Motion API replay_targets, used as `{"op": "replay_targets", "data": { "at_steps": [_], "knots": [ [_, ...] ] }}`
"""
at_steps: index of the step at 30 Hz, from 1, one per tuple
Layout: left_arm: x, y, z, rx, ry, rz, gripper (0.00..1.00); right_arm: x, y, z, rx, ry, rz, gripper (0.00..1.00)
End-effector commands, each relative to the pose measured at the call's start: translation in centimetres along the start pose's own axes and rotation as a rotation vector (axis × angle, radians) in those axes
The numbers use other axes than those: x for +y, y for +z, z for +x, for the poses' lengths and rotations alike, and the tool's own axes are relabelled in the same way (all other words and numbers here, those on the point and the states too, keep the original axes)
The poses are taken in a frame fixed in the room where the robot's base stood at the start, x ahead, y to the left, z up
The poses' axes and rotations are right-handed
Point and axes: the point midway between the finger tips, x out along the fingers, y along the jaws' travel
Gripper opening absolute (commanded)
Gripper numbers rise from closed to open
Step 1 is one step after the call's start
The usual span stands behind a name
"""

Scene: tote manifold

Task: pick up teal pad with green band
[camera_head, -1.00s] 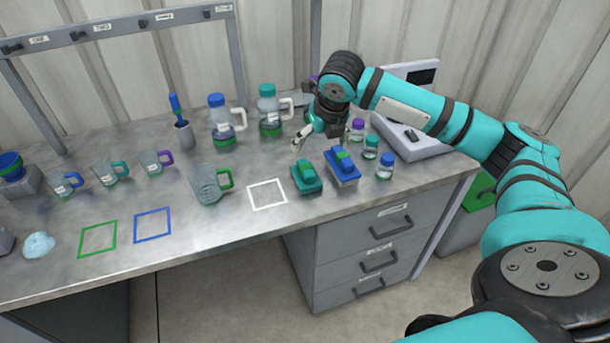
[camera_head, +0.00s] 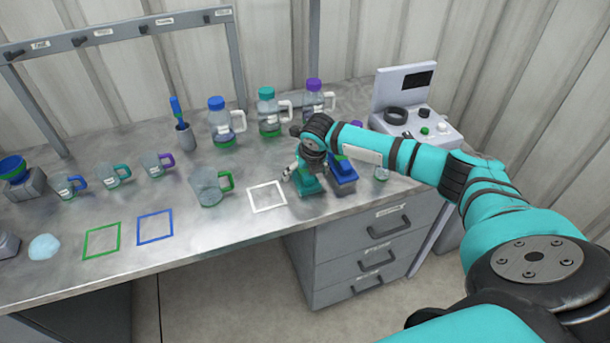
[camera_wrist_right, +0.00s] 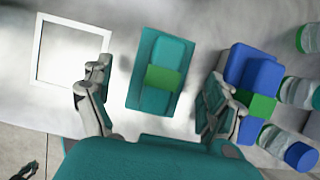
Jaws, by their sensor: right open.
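The teal pad with a green band (camera_wrist_right: 153,101) lies on the bench between the open fingers of my right gripper (camera_wrist_right: 155,100) in the right wrist view. The fingers are apart from it on both sides. In the head view the pad (camera_head: 309,188) is partly hidden by my right gripper (camera_head: 302,175), which is above it. A blue pad with a green band (camera_wrist_right: 248,88) lies close to the right, beside the right-hand finger; in the head view it (camera_head: 343,180) is partly covered by my arm. My left gripper does not show.
A white square outline (camera_head: 267,196) is left of the teal pad. Small bottles (camera_wrist_right: 299,91) stand right of the blue pad. A green-handled mug (camera_head: 208,188) and several capped bottles (camera_head: 268,112) stand on the bench. A device (camera_head: 418,122) is at the right.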

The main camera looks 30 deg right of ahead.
Motion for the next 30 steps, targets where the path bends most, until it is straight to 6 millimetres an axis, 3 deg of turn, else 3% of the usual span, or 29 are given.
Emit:
{"op": "replay_targets", "data": {
  "at_steps": [4,11,25,30],
  "knots": [
    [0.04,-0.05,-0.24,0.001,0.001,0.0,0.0,-0.12,-0.05,1.4,0.0,-0.002,-0.001,0.89],
    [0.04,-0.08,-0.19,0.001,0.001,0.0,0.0,-0.11,-0.04,1.57,-0.001,-0.002,-0.001,0.89],
    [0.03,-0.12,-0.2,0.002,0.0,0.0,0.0,-0.12,-0.02,1.52,-0.001,-0.002,0.0,0.29],
    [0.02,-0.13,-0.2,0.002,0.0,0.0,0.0,-0.12,0.0,1.5,-0.002,-0.002,0.0,0.28]
  ]
}}
